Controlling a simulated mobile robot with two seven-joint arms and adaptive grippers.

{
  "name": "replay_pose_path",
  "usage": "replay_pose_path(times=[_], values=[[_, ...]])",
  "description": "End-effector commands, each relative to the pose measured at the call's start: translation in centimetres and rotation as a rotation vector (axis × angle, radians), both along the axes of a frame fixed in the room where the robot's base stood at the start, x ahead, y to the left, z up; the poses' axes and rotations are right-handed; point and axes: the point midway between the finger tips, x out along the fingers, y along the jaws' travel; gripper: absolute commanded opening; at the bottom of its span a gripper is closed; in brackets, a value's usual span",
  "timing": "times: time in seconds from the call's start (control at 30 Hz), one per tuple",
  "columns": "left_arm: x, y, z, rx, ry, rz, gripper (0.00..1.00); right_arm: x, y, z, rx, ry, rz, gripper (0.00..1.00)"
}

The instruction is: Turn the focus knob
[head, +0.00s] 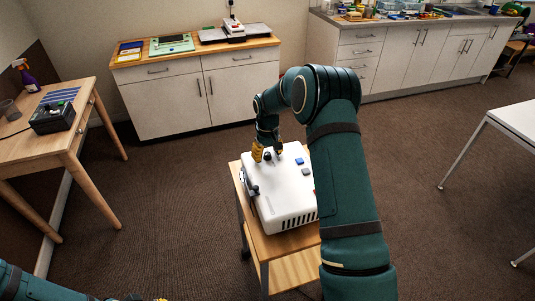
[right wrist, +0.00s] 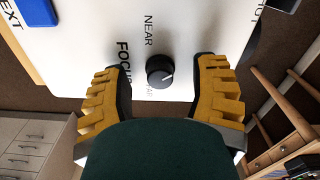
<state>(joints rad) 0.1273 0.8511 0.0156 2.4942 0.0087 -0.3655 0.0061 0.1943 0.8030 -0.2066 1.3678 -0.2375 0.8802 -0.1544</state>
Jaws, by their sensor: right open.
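My right gripper (right wrist: 162,75) is open, one yellow-padded finger on each side of the knob with gaps between. In the head view the white device (head: 282,201) has my right gripper (head: 267,153) over the far left part of its top. My left arm enters at the bottom left; only a sliver of yellow from its gripper (head: 160,299) shows at the bottom edge.
The device stands on a small wooden cart (head: 257,240). A blue button (head: 299,161) is on its top, near the knob. A wooden desk (head: 66,118) is at the left, a white table (head: 520,122) at the right and cabinets (head: 200,95) behind. Open carpet lies between.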

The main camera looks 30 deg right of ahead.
Motion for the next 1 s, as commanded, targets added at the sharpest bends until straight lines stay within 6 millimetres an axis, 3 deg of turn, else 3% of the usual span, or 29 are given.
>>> replay_pose_path(times=[0.53,0.73,1.0], values=[[0.0,0.0,0.0,0.000,0.000,0.000,0.00,0.1,0.0,9.8,-0.001,-0.005,0.000,0.60],[0.0,0.0,0.0,0.000,0.000,0.000,0.00,0.0,0.0,11.4,0.000,-0.001,0.000,0.60],[0.0,0.0,0.0,0.000,0.000,0.000,0.00,0.0,0.0,11.7,0.000,-0.001,0.000,0.60]])
